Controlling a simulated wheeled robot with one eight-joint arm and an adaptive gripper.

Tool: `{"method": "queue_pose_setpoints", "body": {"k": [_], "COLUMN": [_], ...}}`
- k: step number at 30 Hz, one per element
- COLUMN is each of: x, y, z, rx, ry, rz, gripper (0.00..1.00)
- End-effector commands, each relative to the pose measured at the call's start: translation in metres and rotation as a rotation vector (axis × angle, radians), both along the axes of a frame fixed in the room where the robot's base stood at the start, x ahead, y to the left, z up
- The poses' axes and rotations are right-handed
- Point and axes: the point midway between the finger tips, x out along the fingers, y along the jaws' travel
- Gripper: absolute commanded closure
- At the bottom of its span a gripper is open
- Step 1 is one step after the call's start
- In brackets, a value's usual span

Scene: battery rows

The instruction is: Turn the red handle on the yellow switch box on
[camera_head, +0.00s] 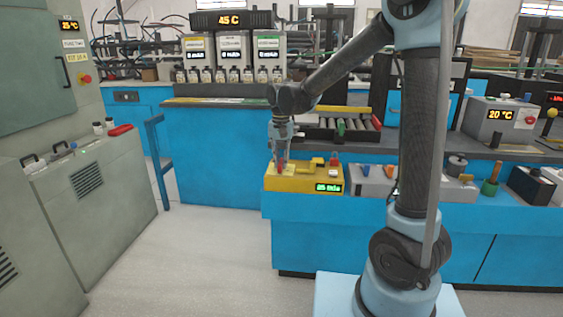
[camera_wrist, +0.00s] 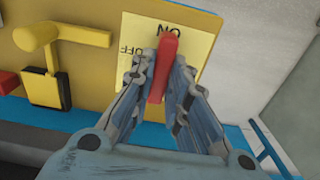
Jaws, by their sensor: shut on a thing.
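The yellow switch box (camera_head: 300,184) sits on the left end of the blue bench, with a lit green display on its front. In the wrist view its yellow panel (camera_wrist: 95,15) carries a pale label (camera_wrist: 195,35) with ON and OFF, upside down in this view. The red handle (camera_wrist: 164,62) stands over the label, its tip near the word ON. My gripper (camera_wrist: 160,75) has its two fingers on either side of the red handle and is shut on it. In the head view my gripper (camera_head: 283,160) reaches down onto the left part of the box and largely hides the handle.
A yellow lever on a black base (camera_wrist: 48,90) and a red button (camera_wrist: 8,82) are beside the handle on the box. A grey unit (camera_head: 375,183) stands right of the box on the bench. Floor (camera_head: 205,245) is clear at the left.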

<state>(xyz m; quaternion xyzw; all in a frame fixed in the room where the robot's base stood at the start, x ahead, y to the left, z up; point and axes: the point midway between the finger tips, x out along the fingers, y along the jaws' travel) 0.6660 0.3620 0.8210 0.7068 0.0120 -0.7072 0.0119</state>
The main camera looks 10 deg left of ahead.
Motion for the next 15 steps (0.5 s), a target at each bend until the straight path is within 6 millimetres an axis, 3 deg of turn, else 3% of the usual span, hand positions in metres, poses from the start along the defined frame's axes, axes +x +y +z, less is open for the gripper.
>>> {"method": "queue_pose_setpoints", "body": {"k": [14,15], "x": [0.0019,0.0018], "y": [0.0,0.0], "z": [0.0002,0.0002], "rx": [0.0,0.0], "ry": [-0.004,-0.003], "rz": [-0.013,-0.013], "gripper": [1.0,0.76]}}
